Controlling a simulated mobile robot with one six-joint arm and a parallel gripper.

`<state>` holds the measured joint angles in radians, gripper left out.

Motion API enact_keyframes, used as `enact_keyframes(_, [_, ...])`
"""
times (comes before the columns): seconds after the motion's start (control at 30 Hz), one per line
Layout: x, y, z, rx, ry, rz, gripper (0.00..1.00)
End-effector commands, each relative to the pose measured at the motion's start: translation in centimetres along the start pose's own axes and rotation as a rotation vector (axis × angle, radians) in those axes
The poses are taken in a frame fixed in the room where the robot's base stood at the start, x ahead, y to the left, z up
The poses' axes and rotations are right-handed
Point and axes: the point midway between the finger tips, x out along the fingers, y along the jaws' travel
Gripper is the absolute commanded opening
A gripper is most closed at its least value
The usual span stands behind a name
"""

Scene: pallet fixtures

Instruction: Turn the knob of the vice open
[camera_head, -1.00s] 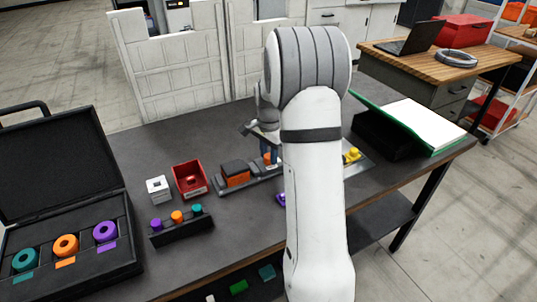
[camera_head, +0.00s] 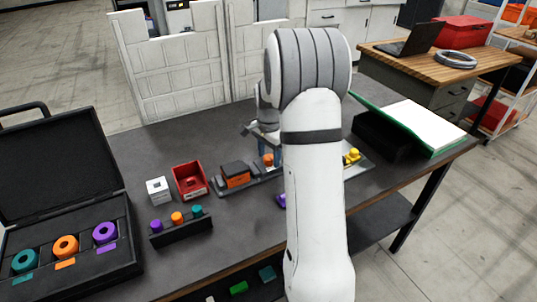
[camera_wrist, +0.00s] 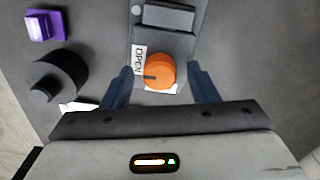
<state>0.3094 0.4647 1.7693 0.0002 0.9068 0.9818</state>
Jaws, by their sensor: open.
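The vice's orange knob (camera_wrist: 160,71) is between the blue fingers of my open gripper (camera_wrist: 161,78) in the wrist view, with a gap on each side. A dark pointer mark on the knob points left, by a white label reading OPEN (camera_wrist: 139,60). The grey vice body (camera_wrist: 165,40) extends up from the knob. In the head view the knob (camera_head: 268,160) shows at the right end of the vice with its orange and black block (camera_head: 235,177). My arm hides most of the gripper there.
A red bin (camera_head: 189,182), a white block (camera_head: 158,190) and a rack with coloured pegs (camera_head: 180,227) stand left of the vice. A round black part (camera_wrist: 57,82) and a purple piece (camera_wrist: 45,25) lie left in the wrist view. Yellow parts (camera_head: 352,156) stand right of my arm.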

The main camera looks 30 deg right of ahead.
Motion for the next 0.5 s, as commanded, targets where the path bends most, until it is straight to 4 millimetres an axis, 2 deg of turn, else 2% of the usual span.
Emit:
enact_keyframes(0.17, [-0.6,0.0,0.0,-0.001,0.001,-0.001,0.53])
enact_keyframes(0.5, [-6.0,-0.1,0.0,0.0,0.002,-0.003,0.53])
